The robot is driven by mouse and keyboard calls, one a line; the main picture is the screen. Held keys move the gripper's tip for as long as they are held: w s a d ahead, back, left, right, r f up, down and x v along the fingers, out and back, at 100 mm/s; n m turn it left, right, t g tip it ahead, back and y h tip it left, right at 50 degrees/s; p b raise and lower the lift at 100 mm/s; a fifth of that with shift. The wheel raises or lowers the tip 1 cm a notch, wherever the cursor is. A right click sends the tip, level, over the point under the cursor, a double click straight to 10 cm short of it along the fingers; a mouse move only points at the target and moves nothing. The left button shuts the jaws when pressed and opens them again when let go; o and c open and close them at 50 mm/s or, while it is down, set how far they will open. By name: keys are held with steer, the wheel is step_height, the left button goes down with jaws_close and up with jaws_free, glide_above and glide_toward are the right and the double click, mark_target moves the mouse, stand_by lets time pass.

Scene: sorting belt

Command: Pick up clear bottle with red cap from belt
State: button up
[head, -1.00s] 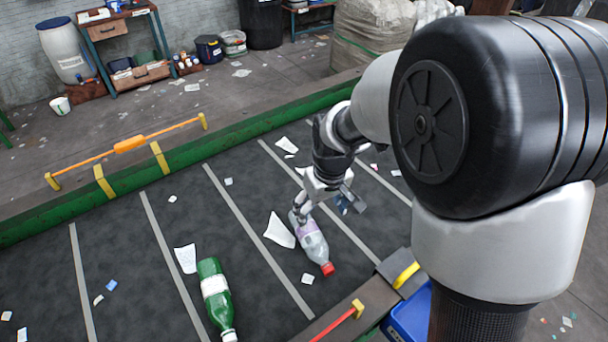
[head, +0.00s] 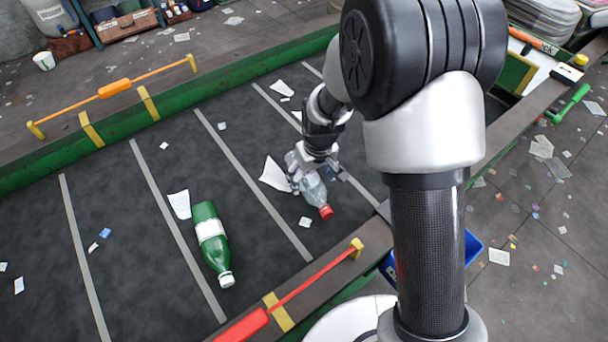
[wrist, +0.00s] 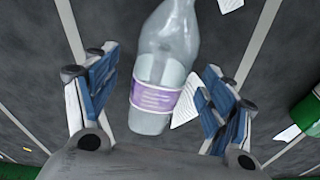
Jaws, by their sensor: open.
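The clear bottle with a red cap (head: 314,192) lies on its side on the dark belt, its cap toward the front right in the head view. In the wrist view the bottle (wrist: 168,55) shows its clear body and purple label between the two blue-padded fingers, with its cap end out of frame at the top. My gripper (head: 318,178) is over the bottle with its fingers spread on either side. In the wrist view my gripper (wrist: 155,100) is open, with gaps between the bottle and both fingers. The arm partly hides the bottle in the head view.
A green bottle (head: 211,243) with a white label lies to the left on the belt (head: 150,215). Paper scraps (head: 275,175) lie close beside the clear bottle. A red bar (head: 300,292) runs along the near belt edge, beside a blue bin (head: 462,255). Green rails bound the far side.

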mark_target(311, 179)
steer(key=f, duration=0.2)
steer(key=f+b, duration=0.1)
steer(key=shift+w+a+f, duration=0.25)
steer(key=shift+f, duration=0.05)
steer(key=shift+r, duration=0.1)
steer(key=shift+c, duration=0.6)
steer(key=c, duration=0.8)
